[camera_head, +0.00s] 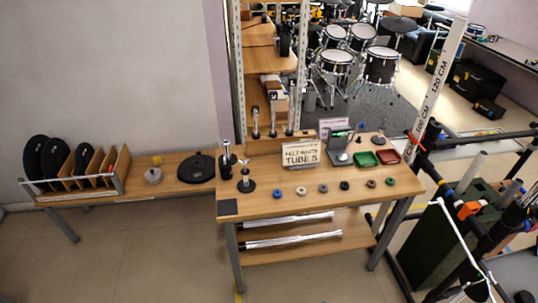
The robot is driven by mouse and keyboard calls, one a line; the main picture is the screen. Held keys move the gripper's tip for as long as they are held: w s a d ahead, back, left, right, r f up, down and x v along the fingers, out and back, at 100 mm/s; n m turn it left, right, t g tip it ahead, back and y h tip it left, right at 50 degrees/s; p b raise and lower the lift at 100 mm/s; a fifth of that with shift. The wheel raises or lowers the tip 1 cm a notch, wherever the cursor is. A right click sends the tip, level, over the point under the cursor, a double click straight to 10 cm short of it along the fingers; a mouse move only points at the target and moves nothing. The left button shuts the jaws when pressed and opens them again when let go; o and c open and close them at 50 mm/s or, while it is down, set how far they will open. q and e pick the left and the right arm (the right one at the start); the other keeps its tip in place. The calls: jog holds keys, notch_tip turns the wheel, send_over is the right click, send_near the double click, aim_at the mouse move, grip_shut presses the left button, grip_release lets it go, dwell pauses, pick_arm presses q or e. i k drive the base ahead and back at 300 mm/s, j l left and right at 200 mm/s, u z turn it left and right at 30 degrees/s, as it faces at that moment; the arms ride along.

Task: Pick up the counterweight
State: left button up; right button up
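I cannot tell for sure which item is the counterweight. A small silver piece (343,157) lies in front of a dark device on the right-hand table. A row of small rings in several colours, starting with a blue one (277,194), lies along that table's front. Neither of my grippers shows in the head view.
Black discs stand in a rack at left. Floor in front is clear.

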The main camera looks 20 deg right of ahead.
aim_at(225, 167)
jog(key=i+l, duration=0.15)
jog(key=i, duration=0.3)
jog(key=i+l, duration=0.15)
jog(key=i, duration=0.3)
